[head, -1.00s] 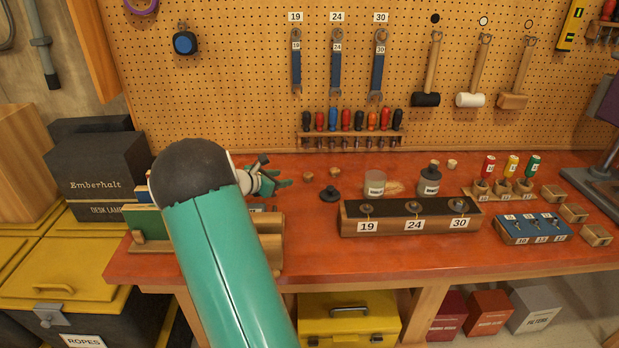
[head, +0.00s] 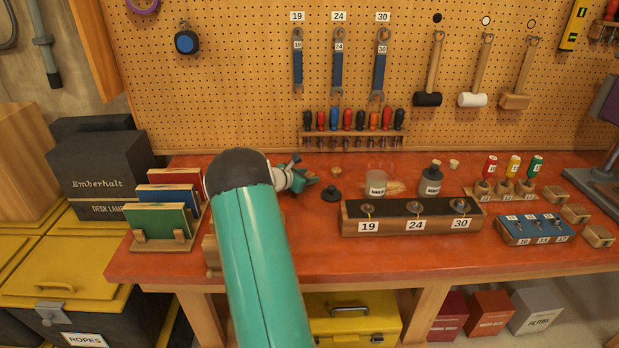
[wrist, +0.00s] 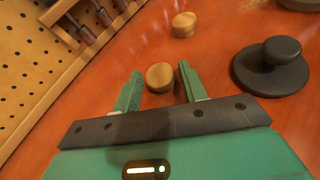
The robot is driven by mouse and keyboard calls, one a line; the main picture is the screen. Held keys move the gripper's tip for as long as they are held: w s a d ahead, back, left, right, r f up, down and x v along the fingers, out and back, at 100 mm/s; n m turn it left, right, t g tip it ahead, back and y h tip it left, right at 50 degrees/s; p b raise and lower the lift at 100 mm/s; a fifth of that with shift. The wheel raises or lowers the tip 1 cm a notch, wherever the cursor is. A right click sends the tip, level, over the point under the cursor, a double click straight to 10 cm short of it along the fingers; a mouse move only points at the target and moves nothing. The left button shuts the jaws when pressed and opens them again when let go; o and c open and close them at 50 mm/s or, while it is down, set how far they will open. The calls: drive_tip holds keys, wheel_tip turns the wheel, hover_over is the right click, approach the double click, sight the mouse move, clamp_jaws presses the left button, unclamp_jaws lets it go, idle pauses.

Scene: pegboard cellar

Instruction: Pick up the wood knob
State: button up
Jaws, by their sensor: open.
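A round wood knob (wrist: 160,77) stands on the red bench in the wrist view, between the tips of my gripper's two green fingers (wrist: 160,72). The fingers are open, with a gap showing on both sides of the knob; I cannot tell their height above the bench. A second, similar round wooden piece (wrist: 184,24) stands just beyond, and it also shows in the head view (head: 335,171). In the head view my gripper (head: 307,181) is low over the bench, and the nearer knob is hidden by it.
A black knobbed lid (wrist: 270,68) lies close to the right finger; it shows in the head view too (head: 331,194). A glass jar (head: 376,186) and dark bottle (head: 430,181) stand further right. A screwdriver rack (head: 352,138) is behind. A numbered socket block (head: 410,223) is in front.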

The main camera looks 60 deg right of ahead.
drive_tip(key=c, duration=0.7)
drive_tip(key=shift+r, duration=0.1)
drive_tip(key=shift+r, duration=0.4)
wheel_tip(320, 180, up, 2)
drive_tip(key=shift+r, duration=0.1)
drive_tip(key=s+a+r, duration=0.9)
drive_tip(key=a+r, duration=0.1)
drive_tip(key=shift+s+a, duration=0.2)
drive_tip(key=shift+s, duration=0.05)
